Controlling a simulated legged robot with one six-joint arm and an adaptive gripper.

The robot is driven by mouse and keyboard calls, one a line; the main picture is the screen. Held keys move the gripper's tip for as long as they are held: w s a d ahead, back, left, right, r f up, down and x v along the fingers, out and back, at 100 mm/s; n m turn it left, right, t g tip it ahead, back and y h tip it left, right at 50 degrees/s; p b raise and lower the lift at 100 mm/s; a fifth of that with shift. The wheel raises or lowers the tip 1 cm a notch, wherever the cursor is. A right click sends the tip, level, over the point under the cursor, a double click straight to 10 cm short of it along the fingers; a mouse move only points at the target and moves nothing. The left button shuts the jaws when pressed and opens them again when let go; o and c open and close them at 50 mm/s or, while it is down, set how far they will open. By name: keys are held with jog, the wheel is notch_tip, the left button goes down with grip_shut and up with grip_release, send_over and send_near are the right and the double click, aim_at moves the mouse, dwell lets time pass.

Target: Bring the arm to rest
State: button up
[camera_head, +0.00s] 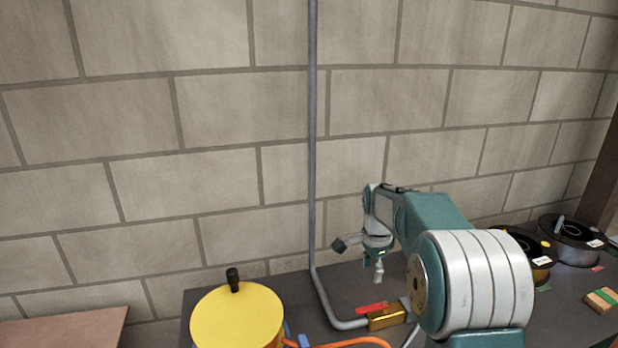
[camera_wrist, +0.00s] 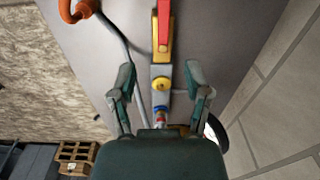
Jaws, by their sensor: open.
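My arm reaches out over the dark bench top (camera_head: 270,292), bent, with its wrist near the wall. My gripper (camera_head: 376,270) points down above the bench, behind the brass valve with the red handle (camera_head: 385,317). In the wrist view my gripper (camera_wrist: 160,82) has its two fingers spread apart with nothing held between them. The valve's red handle (camera_wrist: 163,22) and brass body lie below and beyond the fingertips. A blue and red fitting on the valve line shows between the fingers.
A yellow round drum (camera_head: 237,318) with a black knob stands at front left. A grey pipe (camera_head: 313,150) runs up the block wall. An orange hose (camera_head: 352,342) lies in front. Dark spools (camera_head: 572,240) and a small wooden block (camera_head: 601,300) sit at right.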

jog(key=s+a+r+n+t, duration=0.1)
jog(key=s+r+n, duration=0.3)
jog(key=s+r, duration=0.3)
jog(key=s+a+r+n+t, duration=0.25)
jog(key=s+r, duration=0.25)
jog(key=s, duration=0.4)
jog(key=s+f+n+t, duration=0.2)
jog(key=s+n, duration=0.6)
jog(key=s, duration=0.9)
jog(key=shift+a+f, duration=0.2)
jog(key=shift+a, duration=0.25)
jog(key=shift+s+n, duration=0.1)
jog(key=shift+n, duration=0.15)
